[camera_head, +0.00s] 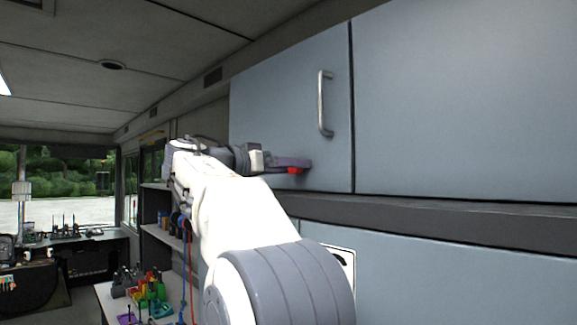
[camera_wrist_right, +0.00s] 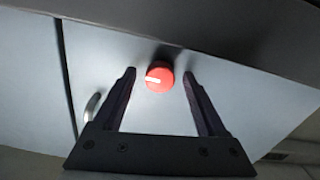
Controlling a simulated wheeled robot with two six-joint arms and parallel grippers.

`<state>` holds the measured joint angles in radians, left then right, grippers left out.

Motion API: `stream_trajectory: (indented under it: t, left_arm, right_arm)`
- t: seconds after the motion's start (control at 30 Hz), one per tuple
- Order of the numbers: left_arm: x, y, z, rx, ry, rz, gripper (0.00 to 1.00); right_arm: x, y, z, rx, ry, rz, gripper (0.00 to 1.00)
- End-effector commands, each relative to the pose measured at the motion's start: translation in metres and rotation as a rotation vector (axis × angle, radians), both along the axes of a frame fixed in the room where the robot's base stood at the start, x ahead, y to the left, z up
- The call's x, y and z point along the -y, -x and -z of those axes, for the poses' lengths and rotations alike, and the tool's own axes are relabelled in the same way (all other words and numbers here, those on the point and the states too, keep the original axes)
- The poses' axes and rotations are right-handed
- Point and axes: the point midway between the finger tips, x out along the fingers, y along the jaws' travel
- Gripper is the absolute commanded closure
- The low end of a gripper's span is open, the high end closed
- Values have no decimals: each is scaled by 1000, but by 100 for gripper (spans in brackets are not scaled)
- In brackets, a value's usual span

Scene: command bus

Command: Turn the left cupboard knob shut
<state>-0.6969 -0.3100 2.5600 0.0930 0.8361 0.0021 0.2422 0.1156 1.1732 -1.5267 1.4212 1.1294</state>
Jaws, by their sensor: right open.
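The red cupboard knob (camera_wrist_right: 159,77) sits on the pale blue-grey cupboard door (camera_wrist_right: 155,118). A short white mark on it points left in the wrist view. My right gripper (camera_wrist_right: 159,76) is open, with one dark fingertip on each side of the knob and a gap to both. I cannot tell how deep the fingers reach around it. In the head view my right gripper (camera_head: 291,163) is at the lower part of the door, and a bit of the red knob (camera_head: 294,171) shows below the fingers. My left gripper is not in view.
A metal handle (camera_head: 324,103) stands out from the door just above and right of my gripper. A dark ledge (camera_head: 450,215) runs under the cupboards. A counter with coloured bins (camera_head: 148,288) and shelves (camera_head: 160,220) are at lower left.

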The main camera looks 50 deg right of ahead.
Motion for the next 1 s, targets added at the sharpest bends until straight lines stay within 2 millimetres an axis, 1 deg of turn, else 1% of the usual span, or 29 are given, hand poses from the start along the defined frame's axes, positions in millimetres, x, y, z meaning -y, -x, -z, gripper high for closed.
stream_trajectory:
  t: [0.03,0.07,0.1,0.17,0.2,0.23,0.47,0.67,0.87,1.0]
  left_arm:
    - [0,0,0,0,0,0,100]
    - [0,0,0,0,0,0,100]
    - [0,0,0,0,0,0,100]
    - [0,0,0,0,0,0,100]
    - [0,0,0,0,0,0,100]
    - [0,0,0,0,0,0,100]
    - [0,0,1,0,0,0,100]
    - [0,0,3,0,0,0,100]
    - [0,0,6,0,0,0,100]
    - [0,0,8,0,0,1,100]
  right_arm:
    - [0,0,0,0,0,0,29]
    - [0,0,0,0,0,0,41]
    - [0,0,0,0,0,0,56]
    - [0,0,0,0,0,0,79]
    - [0,0,0,0,0,0,94]
    - [0,0,0,0,0,0,100]
    - [0,0,0,-14,-1,0,100]
    - [0,0,0,-83,-6,0,100]
    - [0,0,1,-226,-19,0,100]
    - [0,0,0,-354,-30,0,100]
